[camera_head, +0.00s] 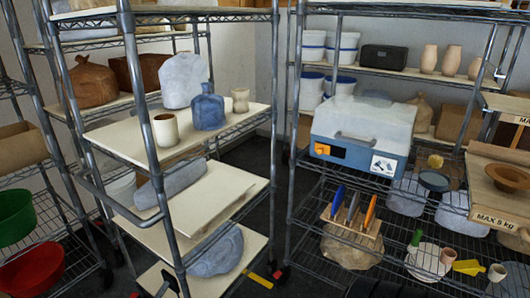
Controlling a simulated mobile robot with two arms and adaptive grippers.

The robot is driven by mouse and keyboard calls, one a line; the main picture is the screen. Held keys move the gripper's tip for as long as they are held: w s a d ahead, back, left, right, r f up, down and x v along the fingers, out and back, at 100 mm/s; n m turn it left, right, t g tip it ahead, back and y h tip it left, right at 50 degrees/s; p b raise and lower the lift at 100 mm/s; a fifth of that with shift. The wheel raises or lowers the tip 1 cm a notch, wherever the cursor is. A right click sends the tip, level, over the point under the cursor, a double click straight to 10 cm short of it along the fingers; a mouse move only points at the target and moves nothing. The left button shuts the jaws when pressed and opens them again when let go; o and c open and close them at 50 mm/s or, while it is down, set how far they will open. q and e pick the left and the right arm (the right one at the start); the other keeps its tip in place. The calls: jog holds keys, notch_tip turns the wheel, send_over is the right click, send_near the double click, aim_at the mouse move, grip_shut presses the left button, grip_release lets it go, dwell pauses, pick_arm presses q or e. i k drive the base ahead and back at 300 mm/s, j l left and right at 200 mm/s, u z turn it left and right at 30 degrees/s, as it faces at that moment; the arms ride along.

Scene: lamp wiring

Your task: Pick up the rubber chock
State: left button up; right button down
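I cannot make out a rubber chock for certain. A dark shape (376,290) is cut off by the bottom edge, right of centre; I cannot tell whether it is a chock or something else. At the foot of the left rack, a small yellow piece (260,280) shows beside a dark caster (283,272). Neither of my grippers can be made out in the head view.
A left wire rack (140,90) holds pots and wrapped clay on boards. A right rack (296,150) carries a blue-and-white machine (362,135), tools and pots. Green (14,215) and red (32,268) bowls sit far left. Dark floor (245,165) shows between racks.

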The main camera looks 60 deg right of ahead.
aim_at(470, 267)
jog(key=l+z, duration=0.1)
jog(key=z, duration=3.25)
